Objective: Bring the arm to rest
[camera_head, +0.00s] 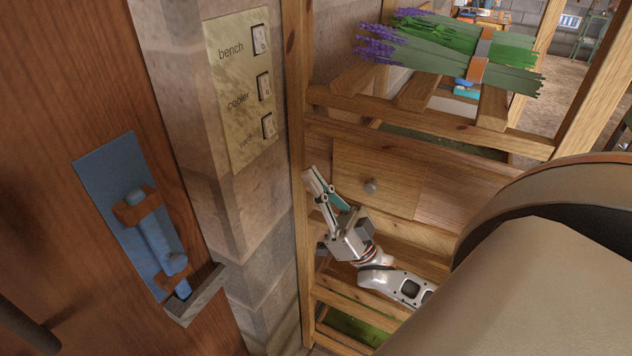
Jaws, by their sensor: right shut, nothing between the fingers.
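My right gripper (322,190) is in the lower middle of the head view, at the end of my arm that comes in from the lower right. Its fingers are shut and empty. It is in front of the wooden rack, near the left post (296,120) and to the left of the drawer knob (371,186). I cannot tell whether it touches the wood. My left gripper is not in view.
The rack's top slats hold lavender bundles (440,52). A drawer (400,185) is below them. At left, a stone pillar carries a switch panel (232,105) with three switches. A wooden door (75,60) has a blue bolt (150,232).

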